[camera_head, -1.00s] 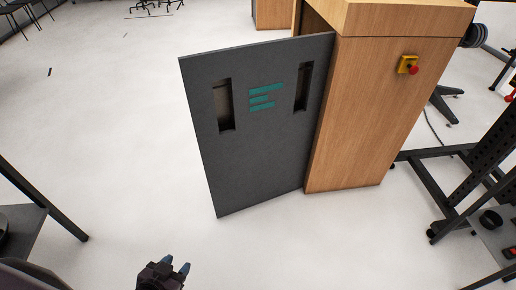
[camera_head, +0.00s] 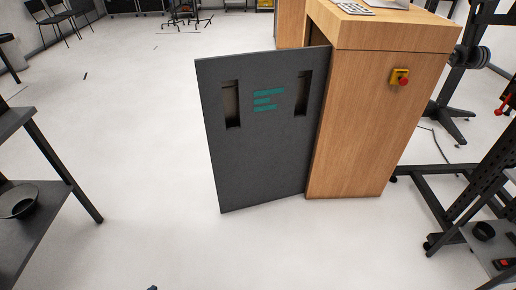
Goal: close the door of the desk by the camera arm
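The desk (camera_head: 354,125) is a wooden cabinet right of centre. Its dark grey door (camera_head: 262,165) stands open, swung out to the left from the desk's near left edge. The door has two recessed slots and teal markings on the face toward me. A small dark tip at the bottom edge of the head view may be part of my gripper, too little to tell which. Neither gripper shows clearly, and nothing touches the door.
A dark shelf table (camera_head: 40,222) with a black bowl (camera_head: 17,201) stands at the left. A black wheeled frame (camera_head: 450,200) stands at the right. A red emergency button (camera_head: 402,80) sits on the desk side. The pale floor before the door is clear.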

